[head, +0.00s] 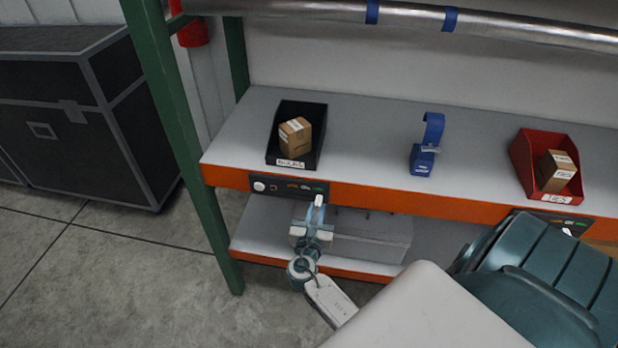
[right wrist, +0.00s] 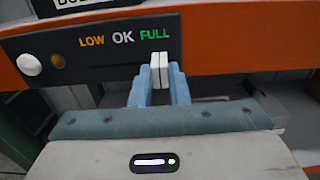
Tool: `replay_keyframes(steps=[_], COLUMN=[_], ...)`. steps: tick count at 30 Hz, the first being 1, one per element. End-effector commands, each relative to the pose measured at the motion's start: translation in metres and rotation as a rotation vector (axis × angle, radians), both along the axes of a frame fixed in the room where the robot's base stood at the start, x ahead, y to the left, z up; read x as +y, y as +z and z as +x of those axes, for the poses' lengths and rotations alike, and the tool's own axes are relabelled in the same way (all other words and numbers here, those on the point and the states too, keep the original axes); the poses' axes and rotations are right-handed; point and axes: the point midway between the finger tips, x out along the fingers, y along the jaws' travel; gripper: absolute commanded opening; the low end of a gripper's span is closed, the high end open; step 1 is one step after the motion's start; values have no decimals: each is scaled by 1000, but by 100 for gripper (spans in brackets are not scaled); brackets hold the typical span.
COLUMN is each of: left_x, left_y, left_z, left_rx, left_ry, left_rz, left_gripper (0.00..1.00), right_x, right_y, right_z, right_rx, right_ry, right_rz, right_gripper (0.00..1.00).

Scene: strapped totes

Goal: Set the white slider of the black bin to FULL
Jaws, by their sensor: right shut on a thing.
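The black bin (head: 275,152) stands on the shelf's left part with a cardboard box (head: 295,138) in it. Below it, on the orange shelf edge, is a black panel (head: 289,187), also in the right wrist view (right wrist: 90,58), marked LOW, OK and FULL. The white slider (right wrist: 159,66) is directly under the word FULL; it also shows in the head view (head: 319,200). My right gripper (right wrist: 159,84) is shut on the slider, one blue finger on each side. My left gripper is in neither view.
A red bin (head: 523,160) with a box stands at the shelf's right, with another panel (head: 553,221) below it. A blue stand (head: 423,160) is between the bins. A green post (head: 185,130) and a dark case (head: 65,110) are at left.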

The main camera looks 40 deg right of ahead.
Motion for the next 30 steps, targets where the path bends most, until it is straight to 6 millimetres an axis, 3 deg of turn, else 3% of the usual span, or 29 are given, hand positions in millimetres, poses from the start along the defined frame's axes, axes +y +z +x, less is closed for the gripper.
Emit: replay_keyframes(steps=[3, 4, 7, 8, 19, 30], left_x=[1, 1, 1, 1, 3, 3], left_y=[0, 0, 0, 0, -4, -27], left_z=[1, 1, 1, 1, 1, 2], left_rx=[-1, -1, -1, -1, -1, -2], left_ry=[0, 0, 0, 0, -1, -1], left_rz=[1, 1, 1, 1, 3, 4], left_gripper=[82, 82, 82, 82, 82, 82], right_x=[-1, -1, -1, -1, 7, 60], right_y=[-1, -1, -1, -1, -3, -6], right_z=[-1, -1, -1, -1, -6, -53], right_rx=[3, 3, 3, 3, 1, 3], right_ry=[-2, -2, -2, -2, 0, -3], right_rz=[-3, -3, -3, -3, 0, 3], right_gripper=[0, 17, 37, 38, 38, 38])
